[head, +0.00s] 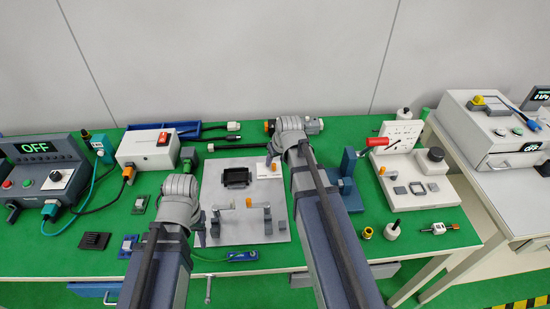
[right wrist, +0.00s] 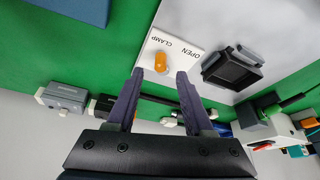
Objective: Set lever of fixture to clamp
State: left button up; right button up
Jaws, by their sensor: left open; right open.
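The fixture is a light grey plate (head: 235,178) on the green bench. At its back right corner is a white label with a lever that has an orange knob (head: 268,162). In the right wrist view the orange knob (right wrist: 160,62) stands beside the words CLAMP and OPEN; I cannot tell which word it is set to. My right gripper (right wrist: 160,74) is open, its two fingertips on either side of the knob's line, with no clear contact. In the head view its wrist hides most of it. My left gripper (head: 199,226) is open near the plate's left edge, partly hidden by its wrist.
A black square socket (head: 237,177) sits on the plate beside the label. Small posts stand at the plate's front. A blue bracket (head: 346,168) stands to the right. A white box with a red switch (head: 163,138) and a control unit showing OFF (head: 38,160) stand left.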

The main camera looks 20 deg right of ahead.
pick_arm(q)
notch_tip(320, 180, up, 4)
jog(key=p, duration=0.3)
jog(key=shift+r, duration=0.2)
pick_arm(e)
jog(key=v, duration=0.5)
jog(key=shift+w+f, duration=0.1)
pick_arm(q)
jog(key=shift+s, duration=0.1)
